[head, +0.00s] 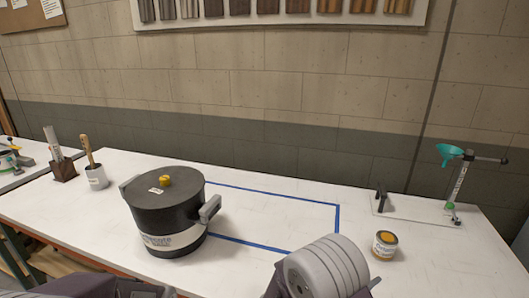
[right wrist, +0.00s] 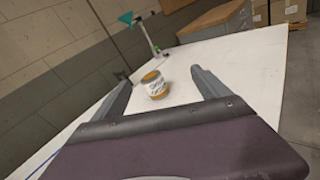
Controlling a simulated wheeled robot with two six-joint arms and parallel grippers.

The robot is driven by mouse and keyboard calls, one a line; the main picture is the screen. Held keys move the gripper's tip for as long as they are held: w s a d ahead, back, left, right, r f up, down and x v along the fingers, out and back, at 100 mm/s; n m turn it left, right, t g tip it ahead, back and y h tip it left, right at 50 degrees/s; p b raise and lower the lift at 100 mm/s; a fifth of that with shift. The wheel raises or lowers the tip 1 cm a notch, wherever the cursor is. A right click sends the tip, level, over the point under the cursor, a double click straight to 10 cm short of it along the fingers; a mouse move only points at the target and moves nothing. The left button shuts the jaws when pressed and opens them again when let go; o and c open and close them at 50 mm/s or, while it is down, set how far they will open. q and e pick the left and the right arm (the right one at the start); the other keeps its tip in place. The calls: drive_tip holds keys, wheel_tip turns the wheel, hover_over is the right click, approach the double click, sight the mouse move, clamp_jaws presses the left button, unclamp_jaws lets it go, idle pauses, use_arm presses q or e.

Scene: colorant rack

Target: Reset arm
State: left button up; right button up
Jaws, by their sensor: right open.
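My right arm (head: 325,268) comes in at the bottom of the head view, with grey rounded parts and a purple part beside them. In the right wrist view my right gripper (right wrist: 160,76) is open, its two grey fingers wide apart with nothing between them. A small labelled jar with an orange-brown lid (right wrist: 155,85) stands on the table beyond the fingers; it also shows in the head view (head: 384,245), right of my right arm. My left gripper (head: 150,290) is only partly in view at the bottom edge; its fingertips are mostly cut off.
A black pot with a yellow knob (head: 168,212) stands on the white table (head: 290,262), overlapping the blue tape outline (head: 338,218). A stand with a teal funnel (head: 450,152) is at the right.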

drive_tip(key=s+d+m+g+y+p, duration=0.25)
drive_tip(key=s+d+m+g, duration=0.65)
drive_tip(key=s, duration=0.5)
drive_tip(key=s+a+f+m+g+y, duration=0.2)
drive_tip(key=s+a+f+m+y, duration=0.15)
drive_tip(key=s+y, duration=0.25)
use_arm(q)
wheel_tip(320, 180, up, 4)
drive_tip(key=shift+d+f, duration=0.1)
drive_tip(key=shift+f, duration=0.1)
use_arm(e)
drive_tip(key=w+a+f+m+t+y, duration=0.2)
drive_tip(key=a+m+y, duration=0.1)
drive_tip(key=a, duration=0.3)
drive_tip(key=w+a+f+m+t+y, duration=0.2)
drive_tip(key=a+m+y, duration=0.2)
drive_tip(key=a+m, duration=0.1)
drive_tip(key=shift+w+a+m, duration=0.2)
drive_tip(key=shift+a+m, duration=0.15)
drive_tip(key=shift+a, duration=0.45)
use_arm(q)
drive_tip(key=shift+s, duration=0.1)
use_arm(e)
drive_tip(key=shift+y, duration=0.25)
